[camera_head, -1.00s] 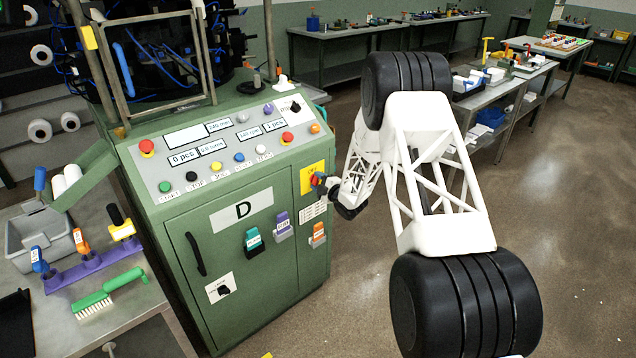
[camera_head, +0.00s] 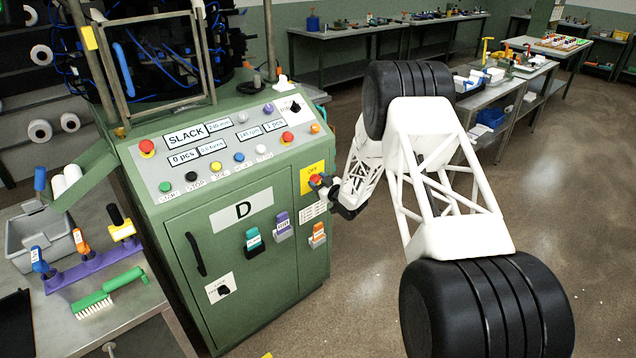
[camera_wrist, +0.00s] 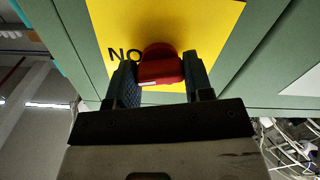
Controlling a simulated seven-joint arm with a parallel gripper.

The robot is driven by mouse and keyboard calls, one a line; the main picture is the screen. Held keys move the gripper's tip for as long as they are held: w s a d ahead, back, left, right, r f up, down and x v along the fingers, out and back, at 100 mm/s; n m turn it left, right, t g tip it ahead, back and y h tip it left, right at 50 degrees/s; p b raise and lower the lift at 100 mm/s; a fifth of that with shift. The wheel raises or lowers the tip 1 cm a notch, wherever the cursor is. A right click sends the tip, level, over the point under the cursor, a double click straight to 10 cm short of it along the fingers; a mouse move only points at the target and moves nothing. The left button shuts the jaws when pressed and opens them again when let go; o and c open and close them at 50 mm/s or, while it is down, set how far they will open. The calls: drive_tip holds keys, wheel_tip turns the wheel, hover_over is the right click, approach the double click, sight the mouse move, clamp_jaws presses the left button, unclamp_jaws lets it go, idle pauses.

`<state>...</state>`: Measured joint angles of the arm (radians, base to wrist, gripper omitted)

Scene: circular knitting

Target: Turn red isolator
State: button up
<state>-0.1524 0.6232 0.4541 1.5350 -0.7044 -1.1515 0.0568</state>
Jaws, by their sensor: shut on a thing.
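The red isolator (camera_head: 315,180) is a small red knob on a yellow plate (camera_head: 312,172) at the right of the green machine's front. In the wrist view the knob (camera_wrist: 160,66) stands between my two dark fingers, in front of the yellow plate (camera_wrist: 205,30). Letters that read "NO" in this view show beside it, partly hidden. My gripper (camera_wrist: 160,82) is shut on the knob, one finger on each side. In the head view my gripper (camera_head: 324,184) reaches the plate from the right, and part of the knob is hidden.
The sloped control panel (camera_head: 225,150) carries several coloured buttons and a display (camera_head: 185,133) reading "SLACK". A door marked D (camera_head: 243,210) is below. A bench (camera_head: 100,320) with a green brush (camera_head: 110,293) stands at left. The floor on the right is open around my arm.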

drive_tip(key=shift+m, duration=1.6)
drive_tip(key=o, duration=0.9)
drive_tip(key=shift+v, duration=3.9)
drive_tip(key=shift+r, duration=0.15)
